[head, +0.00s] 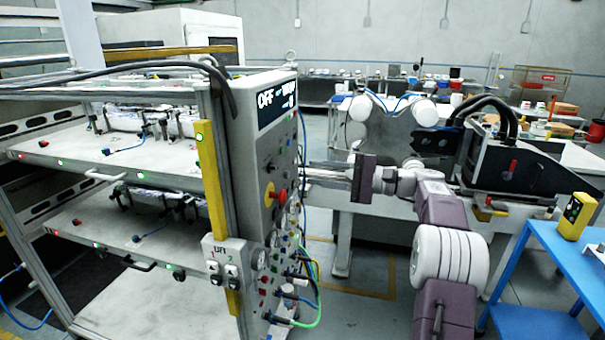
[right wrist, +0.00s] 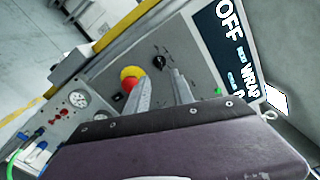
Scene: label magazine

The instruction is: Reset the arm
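My right gripper (head: 310,174) reaches in from the right in the head view, its fingers pointing at the grey control panel (head: 257,150). In the right wrist view the two fingers (right wrist: 162,85) stand apart with nothing between them. A black rotary knob (right wrist: 160,62) on the panel lies just beyond the fingertips. I cannot tell whether the fingers touch the panel. A red push button on a yellow base (right wrist: 129,78) is beside one finger; it also shows in the head view (head: 279,196). A display (head: 276,102) reads "OFF" and "WRAP". My left gripper is not in view.
A shelved machine frame (head: 100,180) stands left of the panel. Gauges and cables (head: 300,270) cover the panel's lower part. A blue cart (head: 570,260) with a yellow device (head: 576,216) is at right. Workbenches fill the back. Some floor (head: 350,285) is clear below my right arm.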

